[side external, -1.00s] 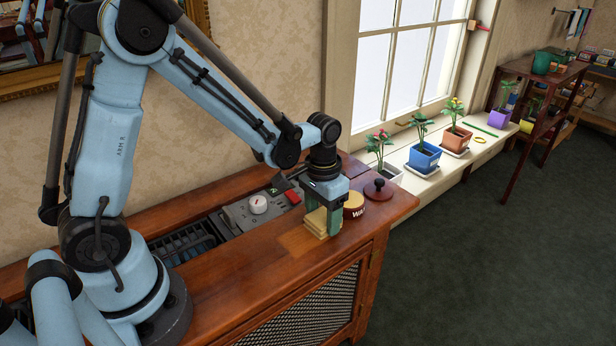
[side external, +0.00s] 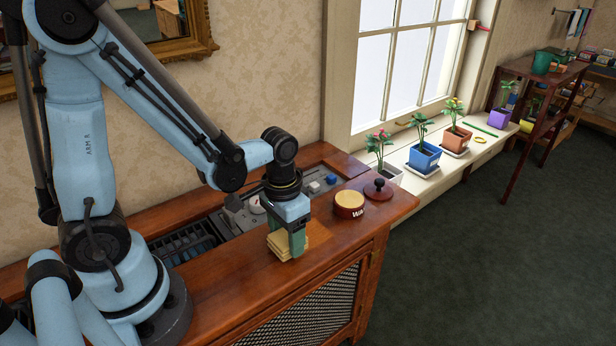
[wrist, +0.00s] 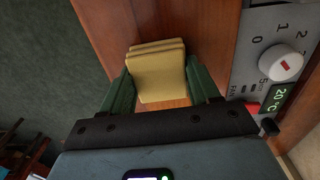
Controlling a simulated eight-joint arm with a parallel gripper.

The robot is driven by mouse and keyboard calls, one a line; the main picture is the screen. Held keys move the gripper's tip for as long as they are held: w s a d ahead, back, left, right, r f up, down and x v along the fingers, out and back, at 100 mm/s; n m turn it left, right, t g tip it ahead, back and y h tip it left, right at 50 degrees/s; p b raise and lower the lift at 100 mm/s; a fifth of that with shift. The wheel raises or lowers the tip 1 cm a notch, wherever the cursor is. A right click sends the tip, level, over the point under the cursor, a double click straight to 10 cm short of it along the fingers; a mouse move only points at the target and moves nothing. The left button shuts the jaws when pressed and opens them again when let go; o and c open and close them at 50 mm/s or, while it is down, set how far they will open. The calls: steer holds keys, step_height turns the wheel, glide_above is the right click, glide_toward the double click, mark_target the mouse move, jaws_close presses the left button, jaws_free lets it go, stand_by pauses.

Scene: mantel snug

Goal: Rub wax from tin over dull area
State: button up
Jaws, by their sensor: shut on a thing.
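My gripper (side external: 288,240) is shut on a folded yellow cloth (side external: 279,246), between its green fingers. In the wrist view the cloth (wrist: 158,72) fills the gap between the fingers. The cloth is at or just above the wooden cabinet top; I cannot tell whether it touches. A paler, dull-looking patch (side external: 318,233) of wood shows just right of the gripper, partly hidden by it. The open wax tin (side external: 349,205), with a red-brown side and yellow top, stands farther right. Its likely lid, a dark red disc with a knob (side external: 378,190), lies beside it.
A recessed grey control panel (wrist: 268,75) with a white dial (wrist: 281,63) and red button lies behind the cloth. The cabinet top (side external: 215,290) is clear at the front. Potted plants (side external: 424,158) stand on the window sill to the right.

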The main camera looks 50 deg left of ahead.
steer(key=shift+s, duration=0.5)
steer(key=shift+r, duration=4.05)
